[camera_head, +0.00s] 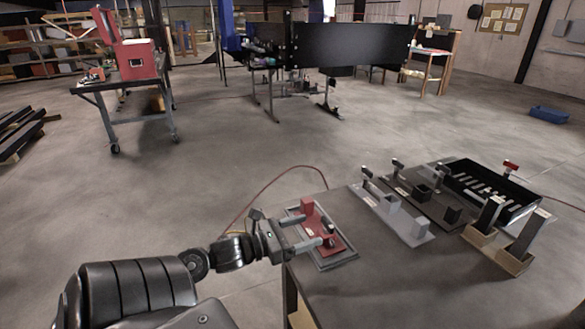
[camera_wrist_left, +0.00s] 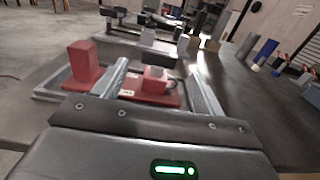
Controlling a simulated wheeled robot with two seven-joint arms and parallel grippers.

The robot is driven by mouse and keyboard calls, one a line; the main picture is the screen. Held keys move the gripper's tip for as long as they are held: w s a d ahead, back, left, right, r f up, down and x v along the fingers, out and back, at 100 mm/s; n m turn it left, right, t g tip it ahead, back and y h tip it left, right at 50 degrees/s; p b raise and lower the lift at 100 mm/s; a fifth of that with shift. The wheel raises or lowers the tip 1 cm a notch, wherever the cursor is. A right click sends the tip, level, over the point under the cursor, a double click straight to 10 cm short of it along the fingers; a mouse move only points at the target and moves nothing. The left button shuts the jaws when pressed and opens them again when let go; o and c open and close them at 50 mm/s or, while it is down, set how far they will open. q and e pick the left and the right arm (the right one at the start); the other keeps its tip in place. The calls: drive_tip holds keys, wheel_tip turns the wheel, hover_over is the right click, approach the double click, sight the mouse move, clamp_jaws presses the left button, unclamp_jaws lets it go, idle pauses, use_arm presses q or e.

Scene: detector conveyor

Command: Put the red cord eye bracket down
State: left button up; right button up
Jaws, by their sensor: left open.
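The red cord eye bracket (camera_head: 307,208) lies in a shallow grey tray (camera_head: 347,262) at the near left corner of the table. It has a red base with a tall red block at one end and a smaller dark-topped upright at the other. In the left wrist view the bracket's tall block (camera_wrist_left: 84,64) stands left of the fingers. My left gripper (camera_head: 322,238) is open over the bracket. In the left wrist view its two fingers (camera_wrist_left: 160,84) lie apart on either side of the dark-topped end. Contact with the bracket cannot be told. My right gripper is out of view.
A light grey bracket (camera_head: 408,230) and a dark bracket (camera_head: 428,196) stand to the right of the tray. A black slotted bin (camera_head: 521,213) and wooden blocks with dark uprights (camera_head: 513,262) are farther right. The table's near middle is clear.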

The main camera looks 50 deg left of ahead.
use_arm(q)
drive_tip(key=shift+v, duration=1.2)
drive_tip(key=shift+s+a, duration=0.15)
drive_tip(key=shift+s, duration=0.3)
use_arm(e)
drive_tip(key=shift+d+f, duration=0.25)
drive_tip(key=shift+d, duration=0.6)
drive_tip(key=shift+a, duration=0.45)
